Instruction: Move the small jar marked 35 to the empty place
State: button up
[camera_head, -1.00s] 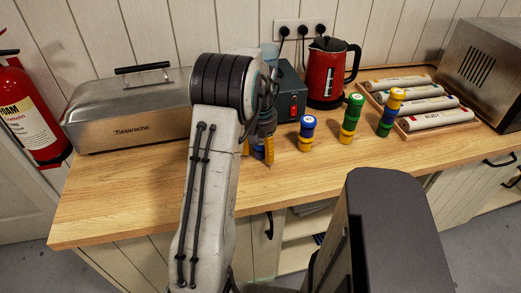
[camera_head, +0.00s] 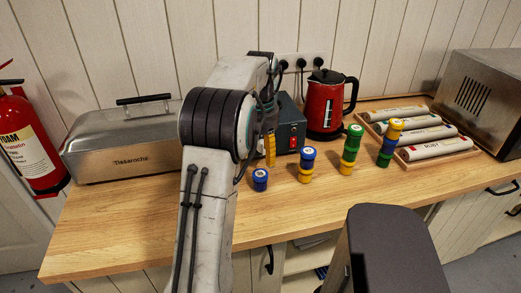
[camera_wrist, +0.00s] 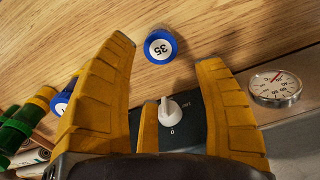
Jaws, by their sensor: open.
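The small blue jar marked 35 (camera_wrist: 160,46) has a white top with the number facing the wrist camera. In the head view, this blue jar (camera_head: 260,181) stands alone and upright on the wooden counter (camera_head: 200,225). In the head view my arm hides most of the gripper; one yellow finger shows behind and above the jar. I cannot tell which spot is the empty place.
To the jar's right stand a blue-and-yellow stack (camera_head: 307,165), a green-and-yellow stack (camera_head: 350,150) and a yellow-and-green stack (camera_head: 389,144). Behind are a teal box (camera_head: 290,128) and red kettle (camera_head: 325,105). A steel box (camera_head: 125,145) stands left. The front counter is clear.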

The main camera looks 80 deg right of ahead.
jog(key=shift+r, duration=0.7)
jog(key=shift+w+a+r, duration=0.1)
jog(key=shift+w, duration=0.35)
jog(key=w+a+r+n+t+h, duration=0.15)
jog(key=w+a+n, duration=0.25)
jog(key=w+a, duration=0.6)
jog(key=w+a+r+n+g, duration=0.1)
jog(key=w+a+r+n, duration=0.15)
jog(key=w+a, duration=0.85)
jog(key=w+a+f+n+t, duration=0.1)
jog(key=w+a+n, duration=0.1)
jog(key=a, duration=0.5)
jog(key=w+a+f+n+t, duration=0.1)
jog(key=w+a+n, duration=0.15)
jog(key=a, duration=0.45)
jog(key=s+a+f+n, duration=0.2)
jog(key=s+a, duration=0.1)
jog(key=a, duration=0.2)
jog(key=s+a+f+n+y, duration=0.1)
jog(key=s+a+f+n, duration=0.1)
jog(key=a, duration=0.3)
jog(key=shift+s+a+n+t, duration=0.2)
jog(key=shift+s+n+t, duration=0.1)
jog(key=shift+s+t, duration=0.15)
jog(key=shift+y, duration=0.25)
